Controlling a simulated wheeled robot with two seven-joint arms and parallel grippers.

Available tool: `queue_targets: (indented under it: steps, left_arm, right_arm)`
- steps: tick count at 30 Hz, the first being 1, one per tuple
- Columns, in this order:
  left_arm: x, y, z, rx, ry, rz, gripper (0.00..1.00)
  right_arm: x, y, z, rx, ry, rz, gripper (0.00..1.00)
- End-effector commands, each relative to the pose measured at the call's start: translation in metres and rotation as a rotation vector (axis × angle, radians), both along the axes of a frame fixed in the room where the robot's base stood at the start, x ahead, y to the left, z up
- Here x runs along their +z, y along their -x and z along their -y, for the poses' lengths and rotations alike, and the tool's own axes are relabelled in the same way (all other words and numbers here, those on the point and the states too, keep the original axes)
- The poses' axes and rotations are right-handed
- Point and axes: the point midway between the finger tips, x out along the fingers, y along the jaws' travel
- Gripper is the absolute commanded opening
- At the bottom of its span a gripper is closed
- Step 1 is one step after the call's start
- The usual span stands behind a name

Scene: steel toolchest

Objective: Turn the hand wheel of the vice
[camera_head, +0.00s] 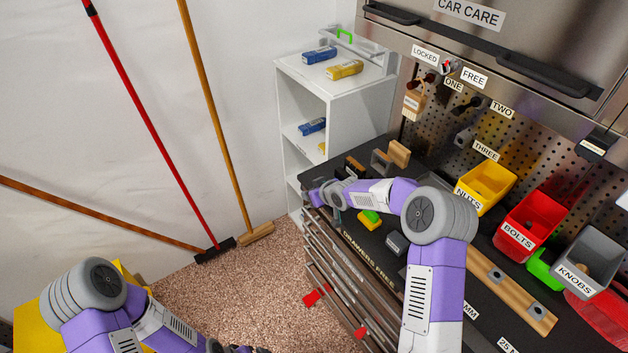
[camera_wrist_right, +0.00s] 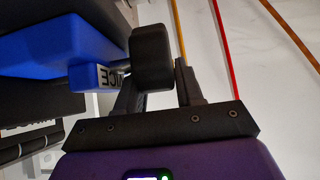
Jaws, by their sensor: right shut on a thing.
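In the right wrist view the vice (camera_wrist_right: 95,45) has a blue body with a white label, partly cut off by the picture's edge. Its black hand wheel (camera_wrist_right: 151,57) sticks out on the right side of the body. My right gripper (camera_wrist_right: 160,82) has its dark fingers at either side of the wheel and is shut on it. In the head view my right gripper (camera_head: 315,197) is at the far left corner of the bench, and my arm hides most of the vice there. My left gripper (camera_head: 238,349) is at the bottom edge, cut off, its fingers unclear.
The dark bench top (camera_head: 360,240) bears a green and yellow block (camera_head: 369,218), a grey block (camera_head: 396,244) and wooden pieces. Yellow (camera_head: 485,187), red (camera_head: 530,225) and grey bins stand at the right. A white shelf (camera_head: 345,110) stands behind. Brooms lean on the wall.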

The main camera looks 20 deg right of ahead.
Motion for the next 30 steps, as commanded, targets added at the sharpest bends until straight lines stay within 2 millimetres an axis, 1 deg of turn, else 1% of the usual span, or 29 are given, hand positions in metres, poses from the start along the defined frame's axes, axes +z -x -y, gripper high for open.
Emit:
queue_targets:
  steps: [1, 3, 9, 19, 30]
  left_arm:
    - [0.017, 0.0, 0.0, 0.0, 0.0, 0.0, 1.0]
    - [0.027, 0.0, 0.0, 0.0, 0.0, 0.0, 1.0]
    - [0.047, 0.0, 0.0, 0.0, 0.0, 0.0, 1.0]
    - [0.058, 0.0, 0.0, 0.0, 0.0, 0.0, 1.0]
    - [0.061, 0.0, 0.0, 0.0, 0.0, 0.0, 1.0]
  right_arm:
    - [0.006, -0.001, -0.001, 0.001, 0.013, -0.042, 0.06]
    - [0.004, -0.002, -0.002, -0.001, 0.035, -0.101, 0.06]
    - [-0.002, -0.005, -0.003, 0.0, 0.093, -0.26, 0.06]
    - [-0.009, -0.006, -0.003, 0.001, 0.156, -0.43, 0.06]
    - [-0.012, -0.006, -0.003, 0.001, 0.179, -0.495, 0.06]
